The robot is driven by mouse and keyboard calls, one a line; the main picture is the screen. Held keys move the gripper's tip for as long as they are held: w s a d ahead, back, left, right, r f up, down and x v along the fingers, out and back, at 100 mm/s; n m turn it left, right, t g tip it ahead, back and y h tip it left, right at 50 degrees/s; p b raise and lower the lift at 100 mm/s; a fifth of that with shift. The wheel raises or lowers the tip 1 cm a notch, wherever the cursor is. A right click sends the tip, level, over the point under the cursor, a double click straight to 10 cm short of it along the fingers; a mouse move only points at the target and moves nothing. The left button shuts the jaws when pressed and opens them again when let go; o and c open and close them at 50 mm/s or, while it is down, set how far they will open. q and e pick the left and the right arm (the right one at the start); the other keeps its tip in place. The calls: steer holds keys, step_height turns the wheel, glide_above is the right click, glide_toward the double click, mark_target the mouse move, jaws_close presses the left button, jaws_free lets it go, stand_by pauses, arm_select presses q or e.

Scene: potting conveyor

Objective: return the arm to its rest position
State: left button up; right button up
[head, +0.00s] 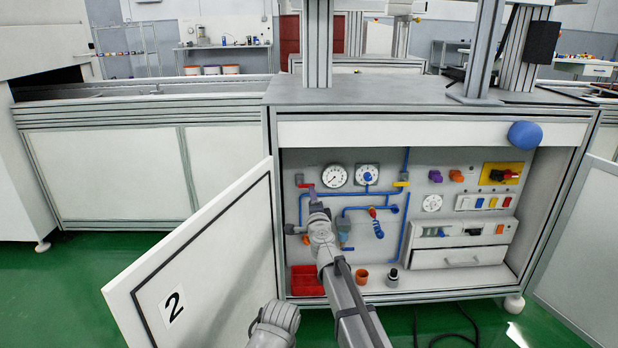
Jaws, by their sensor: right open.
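My right arm reaches up from the bottom edge into the open cabinet. Its gripper (316,204) is open, in front of the left part of the instrument panel (415,215). It shows small and from behind, and nothing is seen held in it. A red valve handle (305,185) shows just above it; I cannot tell whether they touch. A grey link of mine (274,325) shows at the bottom edge, left of the right arm. The left gripper's fingers are not seen.
The left cabinet door (205,265), marked 2, and the right door (585,235) stand open beside my arm. A red bin (307,281), an orange cup (361,276) and a small dark-topped container (392,277) stand on the cabinet floor. A blue knob (525,135) sits above the opening.

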steer(key=s+a+f+n+g+y, duration=0.1)
steer(key=s+f+n+g+y, duration=0.2)
steer(key=s+f+n+g, duration=0.45)
steer(key=s+a+f+n+g+y, duration=0.1)
steer(key=s+f+n+g+y, duration=0.1)
steer(key=s+f+n, duration=0.6)
steer(key=s+d+f+n+g+h, duration=0.1)
steer(key=s+d+f+g+h, duration=0.25)
steer(key=s+d, duration=0.55)
steer(key=s+d+f+g+h, duration=0.25)
steer(key=s+d+g, duration=0.2)
steer(key=s, duration=0.85)
steer(key=s+a+r+n+h+p, duration=0.1)
steer(key=s+a+r+n+p, duration=0.15)
steer(key=a+r+p, duration=0.5)
steer(key=s+a+r+n+h+p, duration=0.1)
steer(key=s+a+r+n+p, duration=0.2)
steer(key=r+p, duration=0.85)
step_height(320, 180, up, 35)
steer(key=m+p, duration=0.1)
steer(key=p, duration=3.4)
steer(key=shift+s+d+f+m+g+y, duration=0.2)
steer(key=shift+s+d+m+g+y, duration=0.15)
steer(key=shift+s, duration=0.1)
